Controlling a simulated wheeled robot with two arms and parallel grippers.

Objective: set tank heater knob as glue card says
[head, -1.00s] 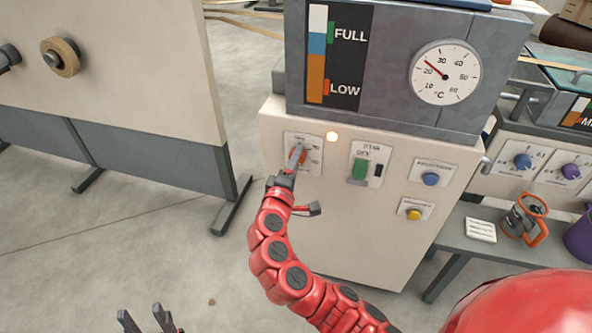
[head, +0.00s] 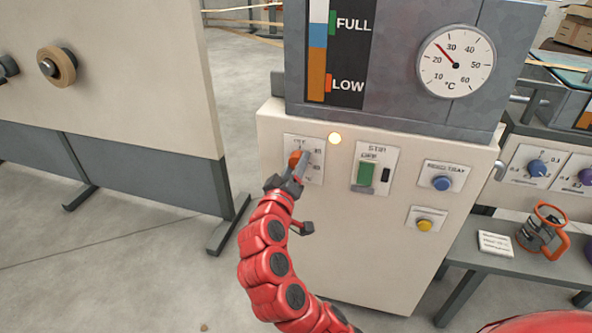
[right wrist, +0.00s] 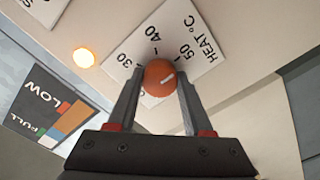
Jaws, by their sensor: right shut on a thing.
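The orange tank heater knob (head: 294,159) sits on a white plate on the front of the cream tank cabinet. My right gripper (right wrist: 158,82) is shut on the knob, one finger on each side. In the right wrist view the knob (right wrist: 158,74) has a short white mark on the right of its face, on the side of the 50. The plate (right wrist: 206,58) reads HEAT °C, with 30, 40 and 50 visible; the exact setting is hard to tell. A white card (head: 495,243) with unreadable lines lies on the side bench. My left gripper is out of view.
An amber lamp (head: 335,139) glows beside the heater plate. A green stir switch (head: 366,174), a blue button (head: 441,183) and a yellow button (head: 424,225) lie to the right. The round thermometer (head: 456,62) points between 20 and 30. An orange-handled jug (head: 543,232) stands on the bench.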

